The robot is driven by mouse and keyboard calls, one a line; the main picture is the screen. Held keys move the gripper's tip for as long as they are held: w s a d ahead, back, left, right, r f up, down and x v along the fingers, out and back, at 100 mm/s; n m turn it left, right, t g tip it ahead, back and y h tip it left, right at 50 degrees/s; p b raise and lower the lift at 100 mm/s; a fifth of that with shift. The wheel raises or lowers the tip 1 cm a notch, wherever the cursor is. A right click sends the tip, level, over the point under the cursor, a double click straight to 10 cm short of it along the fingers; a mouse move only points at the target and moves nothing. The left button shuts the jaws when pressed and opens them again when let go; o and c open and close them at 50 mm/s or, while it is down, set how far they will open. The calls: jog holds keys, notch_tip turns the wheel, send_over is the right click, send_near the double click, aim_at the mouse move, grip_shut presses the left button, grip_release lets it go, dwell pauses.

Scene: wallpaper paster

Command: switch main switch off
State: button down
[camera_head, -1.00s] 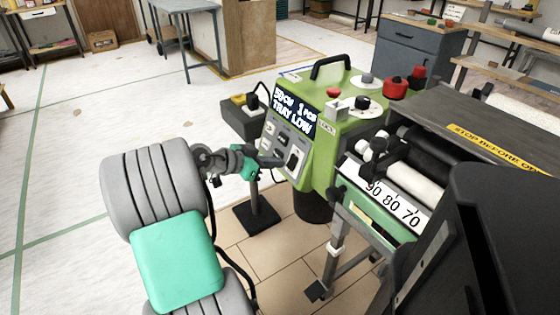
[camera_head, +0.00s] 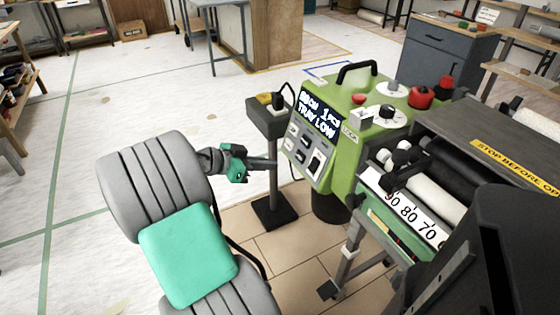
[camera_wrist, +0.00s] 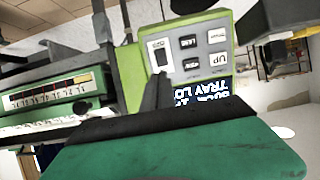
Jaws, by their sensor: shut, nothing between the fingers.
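The green machine's control console (camera_head: 350,135) stands right of my gripper in the head view. Its sloped grey panel carries a black rocker switch (camera_head: 315,163) in a pale frame, at the lower right; it looks like the main switch. In the wrist view the rocker (camera_wrist: 161,54) sits left of the buttons, just beyond the fingers. Its on or off position is too small to tell. My gripper (camera_head: 273,163) is shut and empty, its tip pointing at the panel's lower left edge. The gripper (camera_wrist: 157,95) also shows in the wrist view, with the green wrist housing below.
A display (camera_head: 320,113) on the console reads "TRAY LOW" on its lower line. A dark pedestal (camera_head: 272,180) stands behind my gripper. The roller unit with a number scale (camera_head: 405,208) lies to the right. Open floor (camera_head: 80,120) lies to the left.

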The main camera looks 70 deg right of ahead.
aim_at(311, 168)
jog(key=p, duration=0.3)
jog(key=shift+w+a+f+p, duration=0.1)
jog(key=shift+a+f+p, duration=0.1)
jog(key=shift+f+p, duration=0.15)
jog(key=b+x, duration=0.1)
jog(key=x, duration=1.3)
